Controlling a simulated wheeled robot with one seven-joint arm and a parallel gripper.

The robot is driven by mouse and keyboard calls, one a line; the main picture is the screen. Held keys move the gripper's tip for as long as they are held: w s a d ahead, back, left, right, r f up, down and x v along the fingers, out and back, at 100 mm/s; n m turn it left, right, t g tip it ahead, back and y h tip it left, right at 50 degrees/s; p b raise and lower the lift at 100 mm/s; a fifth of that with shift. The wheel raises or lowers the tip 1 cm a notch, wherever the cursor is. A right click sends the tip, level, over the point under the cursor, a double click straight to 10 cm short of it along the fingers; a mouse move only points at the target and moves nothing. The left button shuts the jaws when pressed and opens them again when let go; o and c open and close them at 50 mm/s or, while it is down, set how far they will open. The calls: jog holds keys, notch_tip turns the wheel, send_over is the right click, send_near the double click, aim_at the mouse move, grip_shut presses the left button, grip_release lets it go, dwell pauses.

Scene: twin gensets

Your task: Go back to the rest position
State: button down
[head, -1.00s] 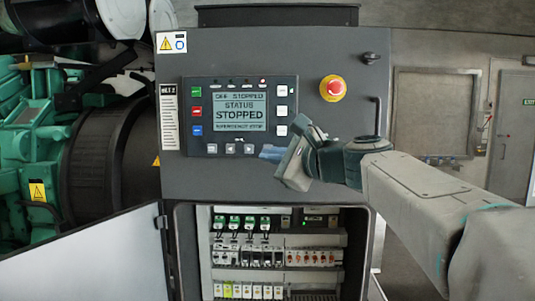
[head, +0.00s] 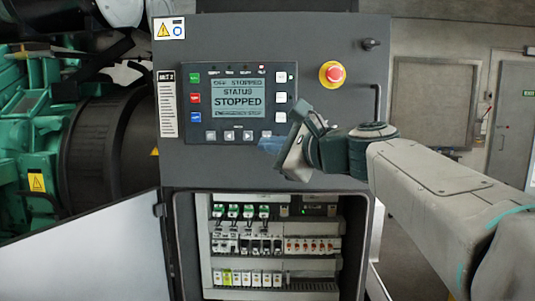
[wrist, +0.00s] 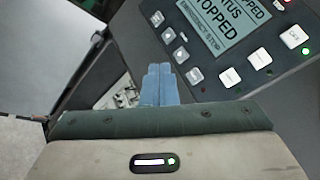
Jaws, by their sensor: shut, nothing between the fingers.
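My gripper (head: 268,146) is in front of the lower right corner of the control panel in the head view. Its blue fingers (wrist: 158,85) are together and empty in the wrist view. The control panel (head: 190,72) has a screen reading "STATUS STOPPED" and "EMERGENCY STOP"; part of it (wrist: 262,68) also fills the upper right of the wrist view. I cannot tell how far the fingertips are from the panel face. My arm comes in from the right.
A red emergency stop button (head: 332,74) on a yellow base is right of the panel. Below, an open compartment holds breakers (head: 262,245). Its white door (head: 85,255) stands open to the left. A green engine (head: 30,160) is at the left. A grey wall is at the right.

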jog(key=s+d+f+n+g+h, duration=0.3)
jog(key=s+d+f+n+h, duration=0.1)
jog(key=f, duration=0.8)
jog(key=s+d+f+n+g+h, duration=0.3)
jog(key=s+f+n, duration=0.4)
jog(key=s+f, duration=0.4)
jog(key=s+d+f+n+g+h, duration=0.3)
jog(key=s+d+f+n+h, duration=0.2)
jog(key=f, duration=1)
jog(key=s+d+n, duration=0.1)
jog(key=s+d, duration=0.1)
jog(key=shift+s+d+n, duration=0.3)
jog(key=shift+s+d, duration=0.05)
